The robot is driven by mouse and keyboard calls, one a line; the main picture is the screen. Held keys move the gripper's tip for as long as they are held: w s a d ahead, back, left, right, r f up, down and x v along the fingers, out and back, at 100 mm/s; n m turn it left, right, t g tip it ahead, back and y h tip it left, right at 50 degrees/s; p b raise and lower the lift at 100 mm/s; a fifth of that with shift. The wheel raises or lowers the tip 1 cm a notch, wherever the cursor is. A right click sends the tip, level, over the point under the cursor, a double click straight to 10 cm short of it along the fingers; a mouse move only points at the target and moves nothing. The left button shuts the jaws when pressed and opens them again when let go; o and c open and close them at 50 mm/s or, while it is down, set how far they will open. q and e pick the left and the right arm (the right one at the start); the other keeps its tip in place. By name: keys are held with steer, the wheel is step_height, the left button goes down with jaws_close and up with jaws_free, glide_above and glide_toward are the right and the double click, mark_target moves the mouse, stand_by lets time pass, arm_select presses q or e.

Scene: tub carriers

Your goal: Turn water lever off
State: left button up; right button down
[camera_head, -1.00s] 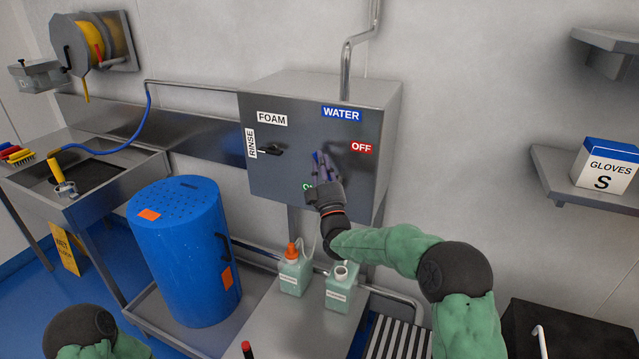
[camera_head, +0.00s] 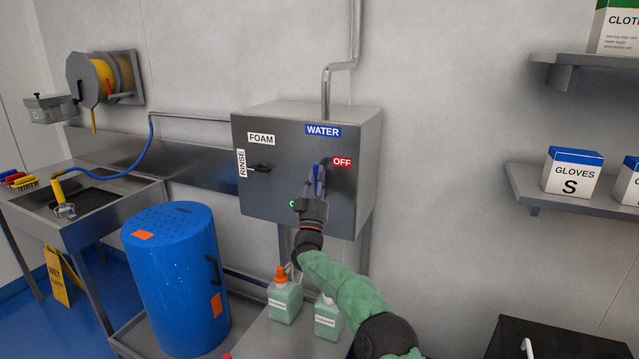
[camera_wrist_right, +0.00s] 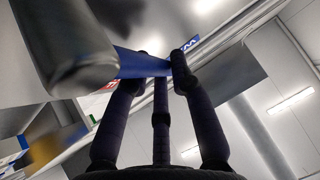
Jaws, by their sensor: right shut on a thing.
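The grey control box (camera_head: 262,205) on the wall has a blue WATER label (camera_head: 323,131) and a red OFF label (camera_head: 341,162). A green label below is mostly hidden by my right gripper (camera_head: 317,178). That gripper is at the box front, below the WATER label and just left of OFF. In the right wrist view, the fingers of my right gripper (camera_wrist_right: 158,72) are shut on the blue water lever (camera_wrist_right: 140,65), which reaches from a dark round hub at upper left. The fingers mostly hide the lever in the head view. My left gripper is out of view.
A second lever (camera_head: 259,168) sits by the FOAM and RINSE labels. A blue drum (camera_head: 178,275) and two green bottles (camera_head: 284,303) stand below the box. A shelf with glove boxes (camera_head: 572,172) is at right. The wall between is clear.

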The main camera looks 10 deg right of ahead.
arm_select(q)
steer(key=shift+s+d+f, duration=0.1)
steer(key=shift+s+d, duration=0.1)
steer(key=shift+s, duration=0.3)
arm_select(e)
steer(key=shift+s+d+f+m+g+h, duration=0.15)
steer(key=shift+m+g+h, duration=0.15)
steer(key=shift+m+h, duration=0.4)
steer(key=c, duration=1.3)
jaws_free()
steer(key=shift+d, duration=0.1)
steer(key=v, duration=1.2)
